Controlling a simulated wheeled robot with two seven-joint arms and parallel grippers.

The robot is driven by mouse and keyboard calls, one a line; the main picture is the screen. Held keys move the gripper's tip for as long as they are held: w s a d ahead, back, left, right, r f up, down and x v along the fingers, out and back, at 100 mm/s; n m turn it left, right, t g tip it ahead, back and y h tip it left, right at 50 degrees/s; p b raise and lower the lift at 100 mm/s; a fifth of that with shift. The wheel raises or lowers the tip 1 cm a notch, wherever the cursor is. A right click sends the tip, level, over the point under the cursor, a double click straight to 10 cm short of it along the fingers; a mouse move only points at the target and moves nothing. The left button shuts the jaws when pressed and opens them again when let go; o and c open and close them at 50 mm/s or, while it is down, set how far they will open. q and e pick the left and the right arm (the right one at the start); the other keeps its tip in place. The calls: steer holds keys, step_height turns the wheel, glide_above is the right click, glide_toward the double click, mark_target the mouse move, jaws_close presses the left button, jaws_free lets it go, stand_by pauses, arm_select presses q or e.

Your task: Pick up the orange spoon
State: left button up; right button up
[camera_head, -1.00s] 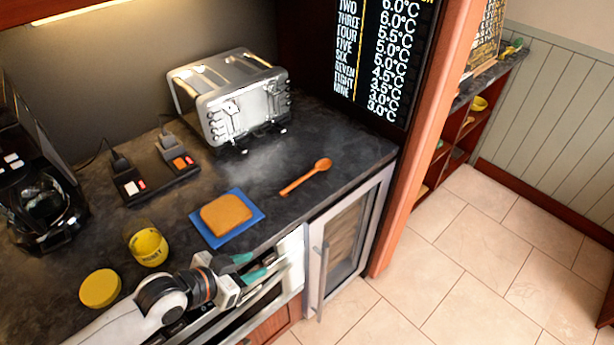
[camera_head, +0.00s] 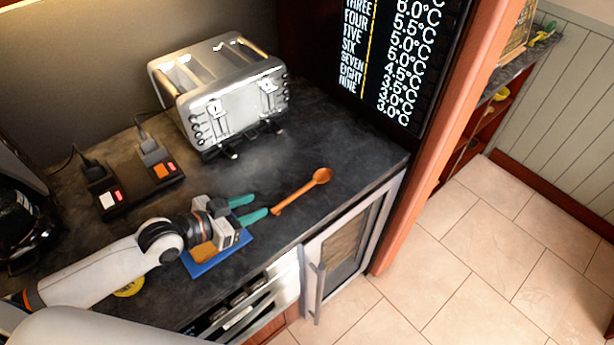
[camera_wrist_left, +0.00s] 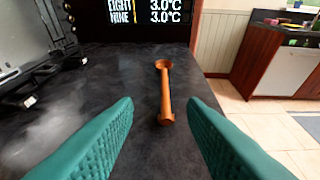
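The orange spoon (camera_head: 302,190) lies on the dark countertop (camera_head: 330,140), its bowl toward the upper right and its handle end toward my left gripper (camera_head: 250,208). The left gripper is open, its teal fingers spread, just left of the handle end in the head view. In the left wrist view, the spoon (camera_wrist_left: 165,92) lies ahead between the two teal fingers (camera_wrist_left: 160,135), handle end nearest, bowl farther off. Nothing shows between the fingertips touching it. My right gripper is not in view.
A silver toaster (camera_head: 225,92) stands behind the spoon. A blue mat (camera_head: 215,263) with bread (camera_head: 202,252), partly hidden, lies under my left gripper. A black switch box (camera_head: 135,188) sits at left. The counter's front edge is close, above a glass-door cabinet (camera_head: 345,240).

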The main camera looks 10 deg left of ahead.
mark_target(292, 196)
arm_select(q)
steer(key=x, duration=0.1)
steer(key=p+x, duration=0.1)
steer(key=x, duration=0.1)
steer(key=shift+d+r, duration=0.1)
steer(key=shift+d, duration=0.35)
steer(key=shift+x, duration=0.95)
steer(key=shift+w+f, duration=0.25)
steer(key=shift+f, duration=0.05)
steer(key=p+x, duration=0.1)
steer(key=x, duration=0.3)
steer(key=shift+s+d+f+p, duration=0.1)
steer(key=shift+s+f+p, duration=0.05)
steer(key=shift+p, duration=0.2)
steer(key=shift+w+d+f, duration=0.15)
steer(key=shift+w+d, duration=0.05)
steer(key=shift+w, duration=0.05)
steer(key=shift+f, duration=0.1)
jaws_close()
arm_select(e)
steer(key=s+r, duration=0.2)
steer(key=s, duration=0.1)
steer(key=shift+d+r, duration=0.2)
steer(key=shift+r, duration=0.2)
